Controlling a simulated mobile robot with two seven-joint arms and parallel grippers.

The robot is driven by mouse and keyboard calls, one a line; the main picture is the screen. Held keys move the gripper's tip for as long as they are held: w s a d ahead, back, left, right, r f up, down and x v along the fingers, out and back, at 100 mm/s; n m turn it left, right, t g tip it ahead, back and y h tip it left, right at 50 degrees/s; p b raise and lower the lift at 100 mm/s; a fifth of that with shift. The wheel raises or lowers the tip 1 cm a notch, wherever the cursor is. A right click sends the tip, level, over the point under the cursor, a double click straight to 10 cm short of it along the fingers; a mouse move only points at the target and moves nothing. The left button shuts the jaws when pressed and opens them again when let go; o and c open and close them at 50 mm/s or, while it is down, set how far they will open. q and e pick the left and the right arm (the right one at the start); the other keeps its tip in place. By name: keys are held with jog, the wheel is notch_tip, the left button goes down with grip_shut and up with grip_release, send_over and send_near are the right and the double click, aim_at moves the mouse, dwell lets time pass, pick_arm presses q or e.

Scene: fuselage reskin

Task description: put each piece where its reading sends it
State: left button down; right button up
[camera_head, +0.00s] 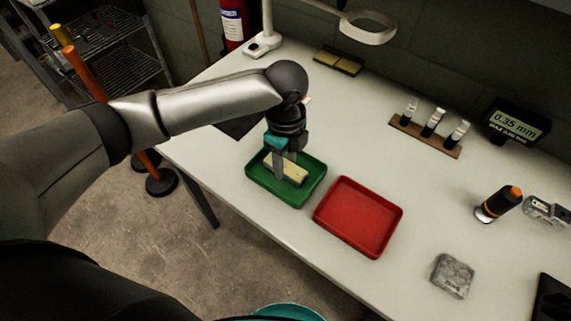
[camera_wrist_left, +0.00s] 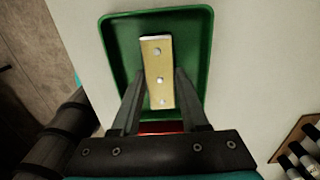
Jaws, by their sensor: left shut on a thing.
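My left gripper (camera_head: 281,173) is over the green tray (camera_head: 309,191), shut on a pale yellow piece (camera_head: 298,172). The red tray (camera_head: 365,206) is empty, right of the green one. A display (camera_head: 516,123) at the right reads "0.35 mm". My right gripper is not in view.
A rack of small bottles (camera_head: 426,135) stands at the back. A black-and-orange tool (camera_head: 498,204) and a grey block (camera_head: 453,275) are at the right. A lamp base (camera_head: 262,46) stands at the far left edge. The table between is clear.

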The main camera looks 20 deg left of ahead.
aim_at(286, 166)
pick_arm(q)
jog(key=shift+f, duration=0.3)
jog(key=shift+f, duration=0.15)
jog(key=shift+c, duration=2.1)
grip_release()
notch_tip(286, 166, up, 12)
jog(key=p, duration=0.3)
jog(key=shift+r+p, duration=0.2)
jog(key=shift+p, duration=0.1)
jog(key=shift+d, duration=0.1)
